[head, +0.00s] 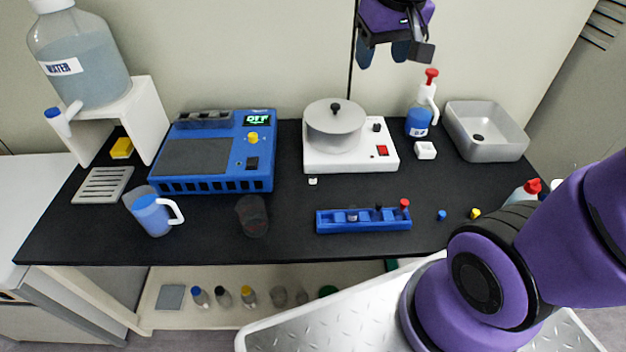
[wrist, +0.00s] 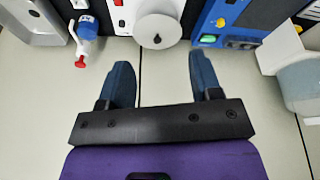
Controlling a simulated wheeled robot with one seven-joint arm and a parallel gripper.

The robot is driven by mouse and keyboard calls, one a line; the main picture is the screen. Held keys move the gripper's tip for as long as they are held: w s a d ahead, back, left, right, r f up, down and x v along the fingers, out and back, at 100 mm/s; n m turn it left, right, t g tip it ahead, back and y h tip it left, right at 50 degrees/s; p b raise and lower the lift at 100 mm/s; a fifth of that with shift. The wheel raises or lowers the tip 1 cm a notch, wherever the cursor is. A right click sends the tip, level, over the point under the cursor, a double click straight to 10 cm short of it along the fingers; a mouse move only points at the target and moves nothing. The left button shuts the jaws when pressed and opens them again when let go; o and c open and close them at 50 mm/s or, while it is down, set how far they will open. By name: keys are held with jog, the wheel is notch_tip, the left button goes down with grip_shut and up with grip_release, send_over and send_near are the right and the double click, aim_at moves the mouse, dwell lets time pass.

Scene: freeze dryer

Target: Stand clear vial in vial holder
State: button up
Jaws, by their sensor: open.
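The long blue vial holder (head: 335,223) sits near the front of the black bench in the head view. A red-topped piece (head: 405,204) and a dark-topped piece (head: 379,208) stand at its right part. A small greyish piece (head: 352,215) is in its middle; I cannot tell whether this is the clear vial. A small white piece (head: 313,181) lies behind the holder. My gripper (head: 384,56) is open and empty, high above the back of the bench, far from the holder. Its two blue fingers also show apart in the wrist view (wrist: 160,62).
A white stirrer-like device (head: 350,155), a blue instrument (head: 210,185), a jug (head: 152,215), a dark transparent beaker (head: 252,216), a spray bottle (head: 420,118) and a grey basin (head: 485,145) stand around. Blue (head: 441,215) and yellow (head: 475,213) caps lie right of the holder.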

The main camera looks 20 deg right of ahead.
jog(key=w+a+f+g, duration=0.1)
jog(key=w+a+f, duration=0.1)
jog(key=w+f, duration=0.6)
jog(key=g, duration=0.3)
send_over(313, 179)
jog(key=w, duration=0.2)
jog(key=shift+y, duration=0.3)
jog(key=f, duration=2.4)
jog(key=shift+d+f, duration=0.25)
notch_tip(313, 179, down, 6)
jog(key=shift+r, duration=0.2)
jog(key=shift+s+f, duration=0.15)
jog(key=shift+f, duration=1.2)
jog(key=shift+s+f, duration=0.15)
jog(key=shift+f, duration=1.2)
jog(key=shift+c, duration=0.4)
jog(key=c, duration=1)
jog(key=shift+r, duration=0.15)
